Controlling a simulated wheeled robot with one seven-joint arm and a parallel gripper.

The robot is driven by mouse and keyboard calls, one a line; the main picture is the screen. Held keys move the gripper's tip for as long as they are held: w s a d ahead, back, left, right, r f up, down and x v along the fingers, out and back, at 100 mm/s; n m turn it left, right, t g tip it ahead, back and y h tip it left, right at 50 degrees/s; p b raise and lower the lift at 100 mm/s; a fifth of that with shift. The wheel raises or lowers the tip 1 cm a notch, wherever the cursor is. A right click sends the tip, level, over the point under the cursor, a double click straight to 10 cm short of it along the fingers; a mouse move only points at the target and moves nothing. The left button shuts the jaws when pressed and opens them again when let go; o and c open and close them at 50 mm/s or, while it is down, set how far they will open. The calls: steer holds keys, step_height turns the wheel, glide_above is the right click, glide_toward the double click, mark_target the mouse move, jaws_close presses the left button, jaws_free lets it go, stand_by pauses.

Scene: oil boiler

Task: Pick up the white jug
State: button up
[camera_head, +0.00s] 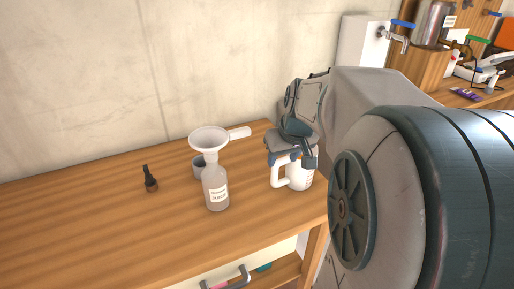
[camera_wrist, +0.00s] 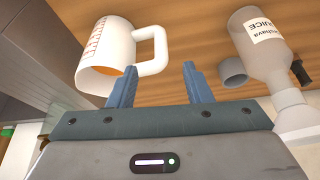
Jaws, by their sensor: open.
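The white jug (camera_head: 299,177) stands upright on the wooden table near its right end, with its handle to the left. My gripper (camera_head: 291,160) is right at the jug's upper part and hides some of it in the head view. In the wrist view the jug (camera_wrist: 100,62) shows red measuring marks, and its handle (camera_wrist: 161,50) lies just beyond the fingertips. My gripper (camera_wrist: 158,74) is open there, with nothing clearly between its fingers. I cannot tell whether a finger touches the jug.
A juice bottle (camera_head: 216,190) with a white funnel (camera_head: 209,140) in its neck stands left of the jug. A small grey cup (camera_head: 198,168) is behind it. A small dark bottle (camera_head: 151,181) stands further left. The table (camera_head: 80,225) is clear at the left.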

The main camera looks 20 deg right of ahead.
mark_target(276, 173)
steer(key=b+x, duration=0.1)
steer(key=x, duration=0.9)
steer(key=shift+w+f, duration=0.1)
steer(key=shift+f, duration=0.25)
jaws_close()
